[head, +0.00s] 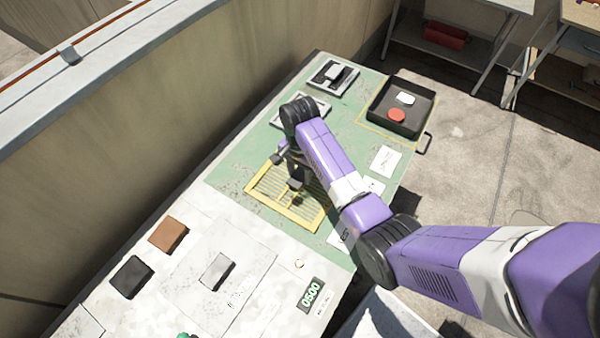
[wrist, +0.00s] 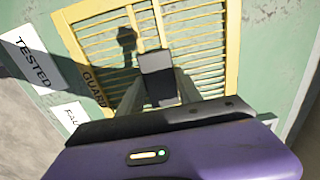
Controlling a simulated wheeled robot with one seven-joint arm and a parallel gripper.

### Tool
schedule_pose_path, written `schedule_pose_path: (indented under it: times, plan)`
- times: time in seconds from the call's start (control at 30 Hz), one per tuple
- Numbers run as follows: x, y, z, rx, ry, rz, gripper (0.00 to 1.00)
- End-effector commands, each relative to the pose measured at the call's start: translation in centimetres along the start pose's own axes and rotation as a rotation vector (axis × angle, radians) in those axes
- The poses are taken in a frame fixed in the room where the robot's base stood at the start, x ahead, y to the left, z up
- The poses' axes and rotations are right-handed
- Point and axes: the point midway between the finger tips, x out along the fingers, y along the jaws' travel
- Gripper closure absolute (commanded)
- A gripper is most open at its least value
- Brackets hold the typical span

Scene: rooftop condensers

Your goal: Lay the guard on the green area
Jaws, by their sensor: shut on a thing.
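The guard (head: 308,212) is a yellow slatted frame, marked GUARD in the wrist view (wrist: 87,88). It appears flat over the green area (head: 232,168) of the bench, whose paint also shows around it in the wrist view (wrist: 272,40). I cannot tell whether it touches the surface or is just above it. My gripper (head: 296,183) points down at the guard's middle and is shut on its central part. My arm covers the guard's right side in the head view.
A black tray (head: 422,128) with a red disc and a white piece stands at the far right. Grey framed parts (head: 333,75) lie at the back. Brown (head: 168,234) and black (head: 131,277) blocks and a grey block (head: 216,270) lie at the front. A TESTED card (wrist: 30,58) lies beside the guard.

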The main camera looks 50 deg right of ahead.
Motion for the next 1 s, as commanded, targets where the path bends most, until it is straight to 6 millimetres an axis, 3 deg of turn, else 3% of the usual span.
schedule_pose_path:
  times: [0.07,0.1,0.2,0.63,0.77,1.0]
  plan:
    - [0.2,0.0,0.0,0.000,0.000,0.000,1.00]
    - [0.2,0.0,0.0,-0.001,0.000,0.000,0.55]
    - [0.2,0.0,0.0,0.000,0.000,0.000,0.37]
    - [-0.6,-0.1,0.0,0.000,0.001,-0.002,0.37]
    - [-2.5,-0.1,0.0,-0.001,0.002,-0.004,0.37]
    - [-7.6,-0.1,0.0,0.000,0.002,-0.004,0.37]
